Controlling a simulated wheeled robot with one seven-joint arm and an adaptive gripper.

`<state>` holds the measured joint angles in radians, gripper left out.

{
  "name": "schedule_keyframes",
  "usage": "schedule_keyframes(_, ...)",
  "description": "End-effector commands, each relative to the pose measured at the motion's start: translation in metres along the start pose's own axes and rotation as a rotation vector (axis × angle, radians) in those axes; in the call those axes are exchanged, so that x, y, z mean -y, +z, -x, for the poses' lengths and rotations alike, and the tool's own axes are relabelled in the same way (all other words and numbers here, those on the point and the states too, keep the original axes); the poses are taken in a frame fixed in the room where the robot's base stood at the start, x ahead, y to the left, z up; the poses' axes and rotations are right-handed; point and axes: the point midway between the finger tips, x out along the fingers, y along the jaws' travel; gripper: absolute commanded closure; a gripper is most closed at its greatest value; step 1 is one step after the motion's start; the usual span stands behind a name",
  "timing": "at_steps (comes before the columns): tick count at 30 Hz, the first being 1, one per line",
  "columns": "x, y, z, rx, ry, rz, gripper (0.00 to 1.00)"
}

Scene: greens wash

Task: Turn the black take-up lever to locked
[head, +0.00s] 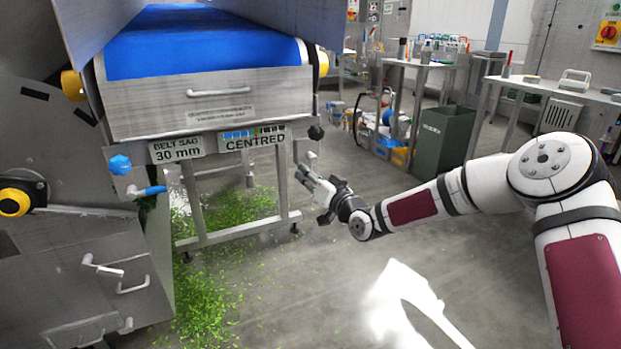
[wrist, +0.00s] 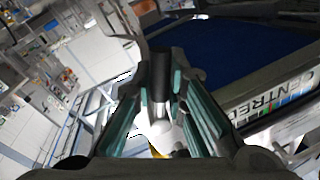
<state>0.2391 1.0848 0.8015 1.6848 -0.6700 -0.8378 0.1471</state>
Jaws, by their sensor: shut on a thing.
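The black take-up lever (wrist: 160,66) shows in the wrist view as a dark cylindrical grip with a bright metal part below it. It stands between the two teal-padded fingers of my gripper (wrist: 161,88), which is shut on it. In the head view my gripper (head: 309,178) is at the right front leg of the conveyor, below and right of the CENTRED sign (head: 252,138). The lever's grip is not clearly visible there; my fingers seem to cover it. I cannot read the lever's locked mark in either view.
The conveyor with its blue belt (head: 200,45) stands just above and left of my gripper. A black knob (head: 316,132) sits close above it. Green scraps (head: 215,290) lie on the floor. Open floor is in front.

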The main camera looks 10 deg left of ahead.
Motion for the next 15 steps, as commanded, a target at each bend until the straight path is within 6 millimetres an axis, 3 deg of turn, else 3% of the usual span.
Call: schedule_keyframes(15, 0.0094, -0.0006, -0.0016, -0.045, 0.002, -0.232, 1.00)
